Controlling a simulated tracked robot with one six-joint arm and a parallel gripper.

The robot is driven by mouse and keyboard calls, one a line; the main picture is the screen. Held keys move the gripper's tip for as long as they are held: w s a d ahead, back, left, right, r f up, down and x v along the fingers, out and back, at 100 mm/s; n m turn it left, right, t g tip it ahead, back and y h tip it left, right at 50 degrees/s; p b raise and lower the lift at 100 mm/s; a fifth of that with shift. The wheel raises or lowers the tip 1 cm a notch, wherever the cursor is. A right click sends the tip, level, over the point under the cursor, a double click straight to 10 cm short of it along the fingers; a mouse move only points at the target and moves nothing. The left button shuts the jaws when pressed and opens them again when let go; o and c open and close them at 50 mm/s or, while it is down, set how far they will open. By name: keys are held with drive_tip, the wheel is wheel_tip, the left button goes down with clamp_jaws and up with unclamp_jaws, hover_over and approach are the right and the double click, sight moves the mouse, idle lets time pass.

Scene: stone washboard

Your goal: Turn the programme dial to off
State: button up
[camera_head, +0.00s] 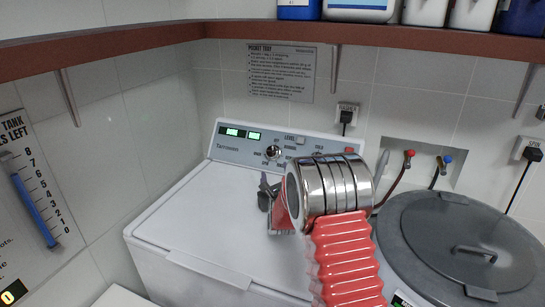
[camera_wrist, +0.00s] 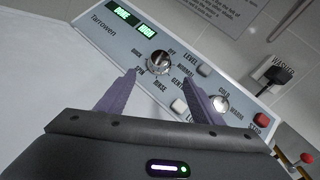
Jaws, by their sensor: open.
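The programme dial (camera_wrist: 159,63) is a round silver knob on the washer's grey control panel, ringed by labels including OFF, NORMAL, GENTLE, RINSE and SPIN. I cannot tell clearly which label its pointer faces. It also shows in the head view (camera_head: 272,153), at the panel's middle. My gripper (camera_wrist: 160,79) is open and empty, its two purple-grey fingers spread to either side below the dial in the wrist view. No contact with the dial is evident. In the head view my gripper (camera_head: 267,190) is above the lid, near the panel, partly hidden by my arm.
The panel has green displays (camera_wrist: 133,22), a LEVEL button (camera_wrist: 204,71), a second knob (camera_wrist: 219,103) and a red STOP button (camera_wrist: 261,120). A brown shelf (camera_head: 120,41) with bottles runs overhead. A lidded grey tub (camera_head: 425,245) stands right. The washer lid (camera_head: 190,215) is bare at left.

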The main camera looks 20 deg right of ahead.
sight(272, 153)
drive_tip(key=shift+x, duration=6.75)
drive_tip(key=shift+c, duration=0.6)
drive_tip(key=shift+a, duration=0.1)
drive_tip(key=c, duration=0.9)
